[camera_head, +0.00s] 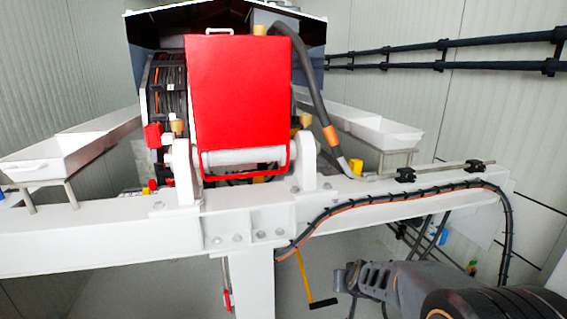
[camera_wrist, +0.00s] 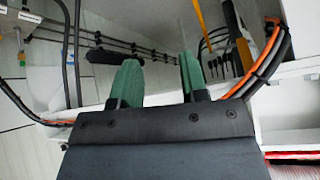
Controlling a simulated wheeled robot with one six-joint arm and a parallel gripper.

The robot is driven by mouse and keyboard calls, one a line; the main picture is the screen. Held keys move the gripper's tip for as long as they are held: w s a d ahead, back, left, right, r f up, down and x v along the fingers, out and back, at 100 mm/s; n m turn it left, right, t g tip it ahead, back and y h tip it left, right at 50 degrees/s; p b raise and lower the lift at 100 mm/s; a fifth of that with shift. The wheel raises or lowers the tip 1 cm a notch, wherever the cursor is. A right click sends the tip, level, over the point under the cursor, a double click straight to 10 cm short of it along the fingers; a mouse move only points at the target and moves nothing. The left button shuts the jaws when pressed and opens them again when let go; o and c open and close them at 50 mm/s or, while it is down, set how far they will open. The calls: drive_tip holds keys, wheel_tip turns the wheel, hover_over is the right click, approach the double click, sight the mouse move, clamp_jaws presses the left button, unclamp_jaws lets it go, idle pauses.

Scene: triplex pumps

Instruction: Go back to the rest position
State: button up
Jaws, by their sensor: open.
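My gripper (camera_wrist: 160,80) shows in the wrist view with its two green fingers apart and nothing between them. It is in front of a white beam (camera_wrist: 290,68) with black and orange cables beside it, and touches nothing that I can see. In the head view my arm (camera_head: 420,287) is folded low at the lower right, below and in front of the white beam (camera_head: 80,248). The gripper's fingers cannot be made out clearly there.
A red cover (camera_head: 237,100) stands upright on the pump at the centre. White trays (camera_head: 45,160) flank it. A black and orange cable (camera_head: 400,192) runs along the beam above my arm. A yellow-handled tool (camera_head: 304,280) hangs left of my arm. Grey floor shows below.

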drive_tip(key=s+a+r+n+g+p, duration=0.1)
drive_tip(key=s+r+g+p, duration=0.3)
drive_tip(key=s+r+p, duration=0.5)
drive_tip(key=s+r, duration=1)
drive_tip(key=shift+s+a, duration=0.15)
drive_tip(key=shift+a, duration=0.1)
